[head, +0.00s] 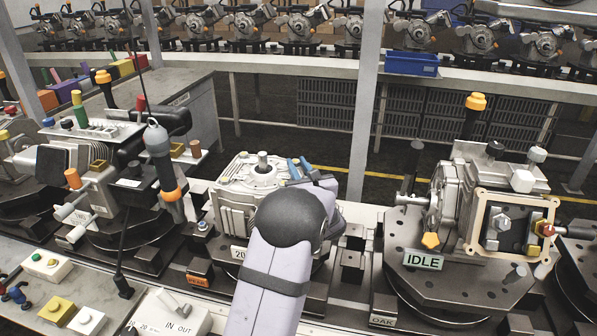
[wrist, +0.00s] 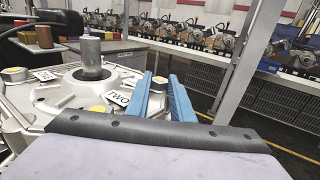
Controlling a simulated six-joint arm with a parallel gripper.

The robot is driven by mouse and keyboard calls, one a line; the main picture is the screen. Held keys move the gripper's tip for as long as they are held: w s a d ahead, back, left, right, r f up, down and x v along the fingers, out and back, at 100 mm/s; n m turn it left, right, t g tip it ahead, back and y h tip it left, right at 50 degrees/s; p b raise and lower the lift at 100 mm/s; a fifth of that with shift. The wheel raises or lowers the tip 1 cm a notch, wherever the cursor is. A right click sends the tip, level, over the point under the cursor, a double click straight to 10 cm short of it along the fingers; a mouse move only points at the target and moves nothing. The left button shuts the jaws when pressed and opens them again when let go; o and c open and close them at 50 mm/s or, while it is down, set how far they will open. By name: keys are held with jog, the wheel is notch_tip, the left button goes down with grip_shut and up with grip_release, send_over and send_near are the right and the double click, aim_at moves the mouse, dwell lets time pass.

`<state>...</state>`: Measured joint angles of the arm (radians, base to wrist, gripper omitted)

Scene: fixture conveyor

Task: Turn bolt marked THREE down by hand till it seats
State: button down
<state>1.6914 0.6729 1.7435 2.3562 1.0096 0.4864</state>
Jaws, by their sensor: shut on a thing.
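A pale metal housing (head: 238,206) with an upright central shaft (head: 262,160) stands on a fixture in the middle of the head view. In the wrist view its top (wrist: 60,98) carries several yellow-topped bolts, one at the near edge (wrist: 97,110). A tag reading TWO (wrist: 118,97) lies just left of my gripper (wrist: 160,74). My blue fingers are shut on a yellow-topped bolt (wrist: 158,80), upright at the housing's right side. No tag reading THREE is legible, and I cannot tell how far the bolt stands out. In the head view my gripper (head: 299,163) is partly hidden by my wrist.
Another fixture with an IDLE sign (head: 423,261) stands to the right. A dark fixture with an orange-ringed grey handle (head: 160,155) stands close on the left. A button panel (head: 65,300) is at front left. A grey post (head: 366,95) rises behind my gripper.

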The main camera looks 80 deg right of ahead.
jog(key=shift+m+g+b, duration=0.3)
jog(key=shift+g+b, duration=0.1)
jog(key=c, duration=1.5)
grip_release()
jog(key=shift+c, duration=0.2)
jog(key=shift+d+r+n+t+p, duration=0.1)
jog(key=shift+r+n+t+p, duration=0.25)
jog(key=shift+p, duration=0.8)
jog(key=shift+s+f+n+t+y+p, duration=0.15)
jog(key=shift+n+t+y+p, duration=0.25)
jog(key=shift+p, duration=0.4)
